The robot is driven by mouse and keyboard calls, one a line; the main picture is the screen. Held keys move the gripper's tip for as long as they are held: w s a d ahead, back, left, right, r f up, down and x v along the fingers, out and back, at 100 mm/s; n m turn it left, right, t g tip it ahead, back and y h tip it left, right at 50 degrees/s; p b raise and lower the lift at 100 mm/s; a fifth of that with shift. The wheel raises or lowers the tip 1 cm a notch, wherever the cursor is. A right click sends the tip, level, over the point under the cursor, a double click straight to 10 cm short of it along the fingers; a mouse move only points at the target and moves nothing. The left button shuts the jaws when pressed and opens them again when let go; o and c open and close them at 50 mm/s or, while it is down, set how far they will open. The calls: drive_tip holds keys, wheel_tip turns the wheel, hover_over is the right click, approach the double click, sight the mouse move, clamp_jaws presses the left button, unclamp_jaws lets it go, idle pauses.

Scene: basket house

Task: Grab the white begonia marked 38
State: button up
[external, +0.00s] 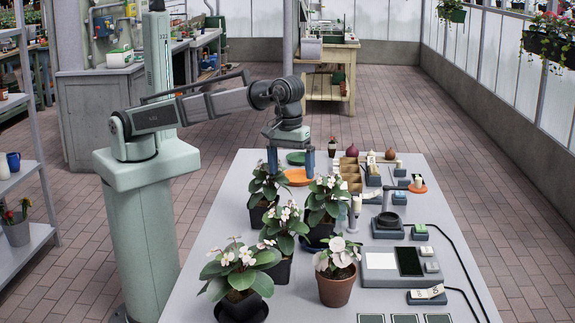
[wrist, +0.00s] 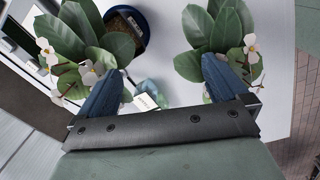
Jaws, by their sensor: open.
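Several potted plants with white or pale flowers stand on the table: one at the front left (external: 240,272), one in the middle (external: 284,230), one in a brown pot (external: 336,268), one further back (external: 326,205) and one at the back left (external: 265,187). No number 38 is legible, so I cannot tell which is marked. My gripper (external: 290,161) is open and empty, pointing down above the table's back left. In the wrist view, leafy plants show beside the left finger (wrist: 82,40) and the right finger (wrist: 218,40). A small white tag (wrist: 147,101) lies between the fingers.
A wooden compartment box (external: 350,176), a scale (external: 381,265) and small blocks fill the table's right side. A dark cable runs along the right edge.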

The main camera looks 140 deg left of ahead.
drive_tip(key=n, duration=0.2)
approach(264, 209)
drive_tip(key=s+a+r, duration=0.2)
drive_tip(key=a, duration=0.1)
drive_tip(key=s+n, duration=0.1)
drive_tip(key=shift+n+g, duration=0.3)
drive_tip(key=shift+d+f, duration=0.15)
drive_tip(key=shift+f, duration=6.95)
drive_tip(key=c, duration=0.9)
